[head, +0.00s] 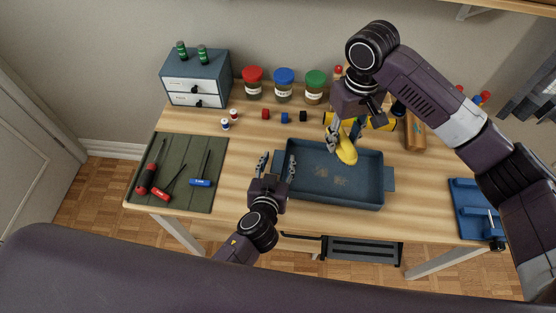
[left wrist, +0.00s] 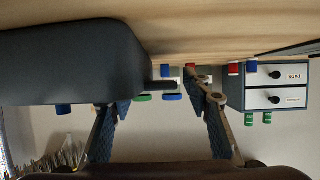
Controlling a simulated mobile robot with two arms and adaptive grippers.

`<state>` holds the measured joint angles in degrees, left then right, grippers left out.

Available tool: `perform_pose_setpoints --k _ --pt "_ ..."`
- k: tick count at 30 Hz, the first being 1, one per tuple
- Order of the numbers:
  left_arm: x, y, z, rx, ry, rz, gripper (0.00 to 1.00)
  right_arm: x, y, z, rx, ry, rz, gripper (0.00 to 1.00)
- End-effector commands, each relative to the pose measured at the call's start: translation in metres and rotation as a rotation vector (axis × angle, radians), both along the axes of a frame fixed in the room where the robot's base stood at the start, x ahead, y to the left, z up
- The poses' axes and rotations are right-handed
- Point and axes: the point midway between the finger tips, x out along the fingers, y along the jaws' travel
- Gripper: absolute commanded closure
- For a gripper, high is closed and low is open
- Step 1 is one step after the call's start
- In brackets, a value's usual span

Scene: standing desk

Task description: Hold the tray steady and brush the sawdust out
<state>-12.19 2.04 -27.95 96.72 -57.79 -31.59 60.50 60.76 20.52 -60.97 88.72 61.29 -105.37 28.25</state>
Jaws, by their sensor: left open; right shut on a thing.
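A dark blue tray (head: 365,201) lies on the wooden desk with a small patch of sawdust (head: 330,177) on its floor. My left gripper (head: 277,160) is open at the tray's left end, one finger on each side of the short handle. In the left wrist view the tray (left wrist: 70,65) fills the upper left and its handle (left wrist: 162,86) shows between the open fingers (left wrist: 163,100); I see no grip on it. My right gripper (head: 344,130) is shut on a yellow brush (head: 346,150) over the back part of the tray. The bristles are hard to make out.
A green mat (head: 175,200) with screwdrivers lies left. A drawer cabinet (head: 197,80) and lidded jars (head: 284,85) stand at the back. Small coloured items line the desk behind the tray. A blue holder (head: 470,205) sits far right. Desk between mat and tray is clear.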

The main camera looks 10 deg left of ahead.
Motion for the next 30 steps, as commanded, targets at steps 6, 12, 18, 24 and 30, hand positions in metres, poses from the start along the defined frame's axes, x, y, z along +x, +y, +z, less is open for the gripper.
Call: perform_pose_setpoints --k 6,12,18,24,30 --pt "0.0027 0.0 -0.0013 0.0 0.001 0.0 0.55 0.0002 0.0001 0.0003 0.0 -0.001 0.0 0.9" --pt "0.0025 0.0 -0.0011 0.0 0.0 0.0 0.65 0.0002 0.0001 0.0003 0.0 -0.001 0.0 0.9" --pt "0.0024 0.0 -0.0011 0.0 0.0 0.0 0.87 0.0002 0.0001 0.0003 0.0 -0.001 0.0 0.9" --pt "0.0024 0.0 -0.0011 0.0 0.0 0.0 1.0 0.0002 0.0001 0.0003 0.0 -0.001 0.0 0.9" --pt "0.0024 0.0 -0.0011 0.0 0.0 0.0 1.0 0.0002 0.0001 0.0003 0.0 -0.001 0.0 0.9"
